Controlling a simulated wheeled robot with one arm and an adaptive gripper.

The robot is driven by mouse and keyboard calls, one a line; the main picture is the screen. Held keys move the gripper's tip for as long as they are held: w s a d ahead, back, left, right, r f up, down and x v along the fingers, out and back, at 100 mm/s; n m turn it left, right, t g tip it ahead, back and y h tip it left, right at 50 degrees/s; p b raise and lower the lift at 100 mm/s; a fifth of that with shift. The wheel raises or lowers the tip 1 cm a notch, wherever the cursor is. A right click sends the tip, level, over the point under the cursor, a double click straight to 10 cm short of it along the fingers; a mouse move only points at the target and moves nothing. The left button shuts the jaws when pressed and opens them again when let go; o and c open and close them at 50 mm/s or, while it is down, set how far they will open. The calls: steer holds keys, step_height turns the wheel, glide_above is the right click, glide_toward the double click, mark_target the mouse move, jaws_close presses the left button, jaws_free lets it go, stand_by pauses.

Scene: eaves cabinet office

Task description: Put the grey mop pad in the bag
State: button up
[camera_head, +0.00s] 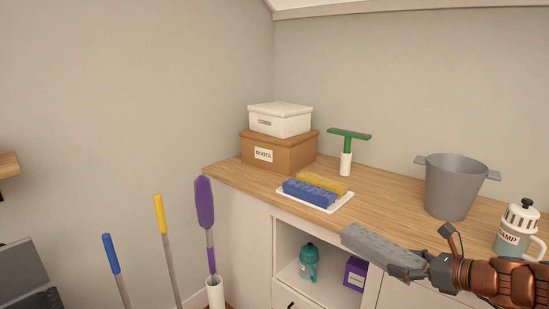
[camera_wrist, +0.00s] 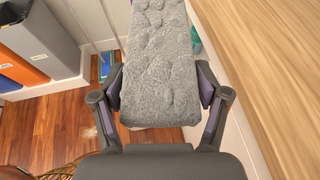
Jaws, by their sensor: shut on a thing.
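The grey mop pad (camera_head: 380,245) is a long, fluffy grey slab. It is held out in front of the counter's edge, and it fills the top middle of the wrist view (camera_wrist: 162,60). My gripper (camera_head: 408,267) is shut on its near end; in the wrist view the fingers (camera_wrist: 162,92) press on both of its sides. I cannot make out a bag for certain in either view.
On the wooden counter (camera_head: 390,208) are a white tray (camera_head: 329,208) with blue and yellow pads, stacked boxes (camera_head: 279,150), a green squeegee (camera_head: 348,137), a grey bucket (camera_head: 455,188) and a white-topped bottle (camera_head: 518,222). An open cubby (camera_head: 287,270) holds a teal bottle and purple box. Long-handled tools stand left.

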mark_target(362, 227)
steer(key=w+a+r+m+h+p, duration=0.1)
steer(key=w, duration=0.2)
steer(key=w+a+m+t+h+p, duration=0.1)
steer(key=w+a+m+h, duration=0.1)
steer(key=w, duration=0.2)
steer(key=w+a+r+m+t+h+p, duration=0.1)
steer(key=w+a+m+h, duration=0.1)
steer(key=w, duration=0.1)
steer(key=shift+w+r, duration=0.35)
steer(key=shift+w+a+r+t+h, duration=0.1)
steer(key=shift+w+a+t+h, duration=0.1)
steer(key=shift+w+t+h, duration=0.15)
steer(key=shift+w+a+r+m+h+p, duration=0.25)
steer(key=shift+a+r+m+h+p, duration=0.1)
steer(key=shift+a+m+h, duration=0.1)
steer(key=shift+w+a+r+m+h+p, duration=0.25)
steer(key=shift+a+m+h+p, duration=0.05)
steer(key=shift+a+m+h, duration=0.15)
steer(key=shift+w+a+r+m+h+p, duration=0.3)
steer(key=shift+a+r+m+h+p, duration=0.15)
steer(key=shift+a+r+m+h, duration=0.35)
steer(key=shift+a+r+m+h+p, duration=0.55)
steer(key=shift+a+r+h, duration=0.2)
steer(key=shift+a+h, duration=0.15)
steer(key=shift+s+a+r+m+h+p, duration=0.3)
steer(key=shift+s+a+r+m+h, duration=0.1)
steer(key=shift+a+r+m+h, duration=0.35)
steer(key=shift+s, duration=0.1)
